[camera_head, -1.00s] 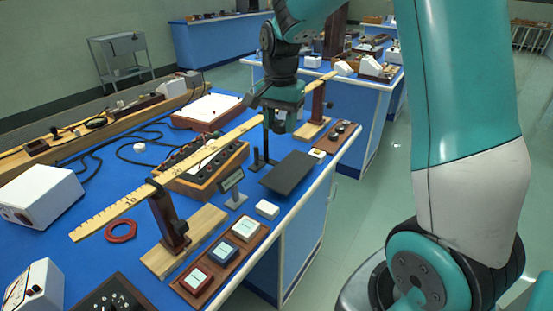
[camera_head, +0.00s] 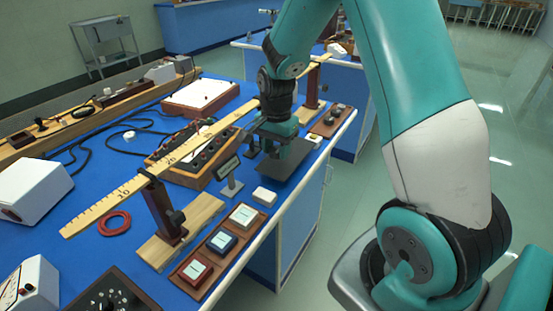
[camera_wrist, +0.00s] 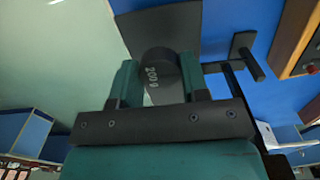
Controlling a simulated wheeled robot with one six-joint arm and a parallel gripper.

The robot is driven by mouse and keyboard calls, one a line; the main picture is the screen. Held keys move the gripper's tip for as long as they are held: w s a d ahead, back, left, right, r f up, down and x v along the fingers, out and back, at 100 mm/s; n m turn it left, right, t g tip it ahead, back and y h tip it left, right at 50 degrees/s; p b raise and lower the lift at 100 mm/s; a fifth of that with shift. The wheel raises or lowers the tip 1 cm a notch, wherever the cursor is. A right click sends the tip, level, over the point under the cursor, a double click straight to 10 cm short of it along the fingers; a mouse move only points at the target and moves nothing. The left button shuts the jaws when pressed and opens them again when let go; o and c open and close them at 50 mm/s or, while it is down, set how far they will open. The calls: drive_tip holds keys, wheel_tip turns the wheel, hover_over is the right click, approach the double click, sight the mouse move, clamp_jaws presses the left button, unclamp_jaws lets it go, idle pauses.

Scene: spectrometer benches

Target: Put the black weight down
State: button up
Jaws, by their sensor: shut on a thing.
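The black weight (camera_wrist: 158,75), a dark cylinder marked 200 g, sits between the two fingers of my gripper in the wrist view. My gripper (camera_head: 281,152) is shut on it. In the head view my gripper is over the flat dark grey pad (camera_head: 298,172) near the bench's right edge, and it hides the weight. The pad also shows beyond the weight in the wrist view (camera_wrist: 180,25). I cannot tell whether the weight touches the pad.
A wooden ruler (camera_head: 130,187) on two supports runs just left of my gripper. A small display on a stand (camera_head: 230,170), a white block (camera_head: 264,196) and a tray of square pieces (camera_head: 205,262) stand nearer. The bench edge and open floor lie to the right.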

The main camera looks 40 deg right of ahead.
sight(277, 167)
drive_tip(key=shift+f, duration=1.8)
drive_tip(key=shift+f, duration=0.15)
drive_tip(key=o, duration=1)
drive_tip(key=shift+o, duration=0.2)
